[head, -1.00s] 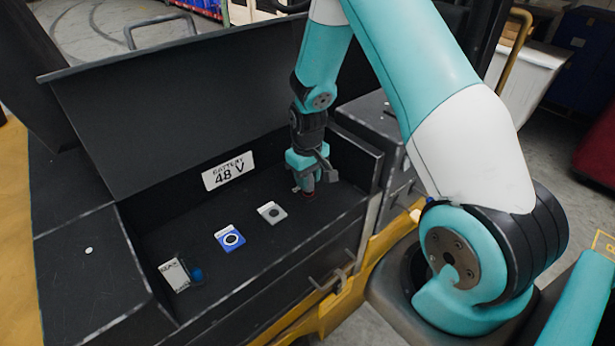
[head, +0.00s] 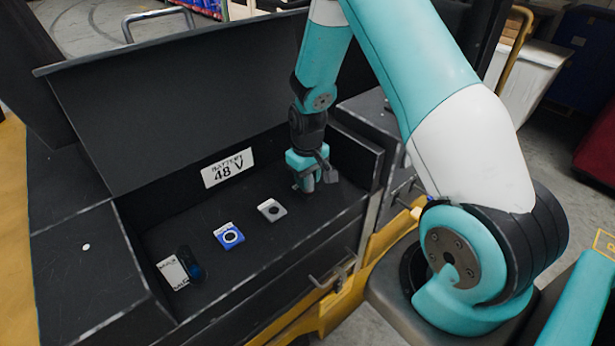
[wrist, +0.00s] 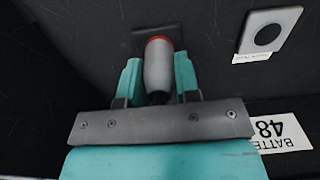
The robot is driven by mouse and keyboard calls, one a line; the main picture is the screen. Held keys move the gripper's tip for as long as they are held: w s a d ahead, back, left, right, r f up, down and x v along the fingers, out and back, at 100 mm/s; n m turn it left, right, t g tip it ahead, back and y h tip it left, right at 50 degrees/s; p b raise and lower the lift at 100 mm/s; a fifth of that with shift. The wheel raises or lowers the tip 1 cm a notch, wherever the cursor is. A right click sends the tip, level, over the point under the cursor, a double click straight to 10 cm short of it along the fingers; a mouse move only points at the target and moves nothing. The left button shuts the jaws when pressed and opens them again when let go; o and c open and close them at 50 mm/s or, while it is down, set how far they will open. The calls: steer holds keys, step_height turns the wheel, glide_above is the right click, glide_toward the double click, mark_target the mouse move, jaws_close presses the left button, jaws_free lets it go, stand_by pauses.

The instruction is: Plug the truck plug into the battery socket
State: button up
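The plug is a grey, rounded body (wrist: 158,68) with a red rim at its far end. In the wrist view it sits between the two teal fingers of my gripper (wrist: 157,80), which is shut on it. The red rim lies over a dark square plate (wrist: 135,42) on the compartment floor; I cannot tell whether the plug is inside it. In the head view my gripper (head: 308,185) points down at the right end of the compartment, and the plug is mostly hidden. A grey plate with a dark round hole (head: 271,210) lies to its left, also in the wrist view (wrist: 267,35).
A blue plate with a ringed hole (head: 229,236) and a white label (head: 173,272) beside a dark, blue-tinged round part lie further left. A "48 V" sign (head: 228,167) is on the back wall. Walls and a raised lid (head: 190,90) bound the compartment.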

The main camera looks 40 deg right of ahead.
steer(key=o, duration=0.5)
step_height(320, 180, up, 17)
steer(key=b, duration=0.4)
steer(key=shift+r, duration=0.2)
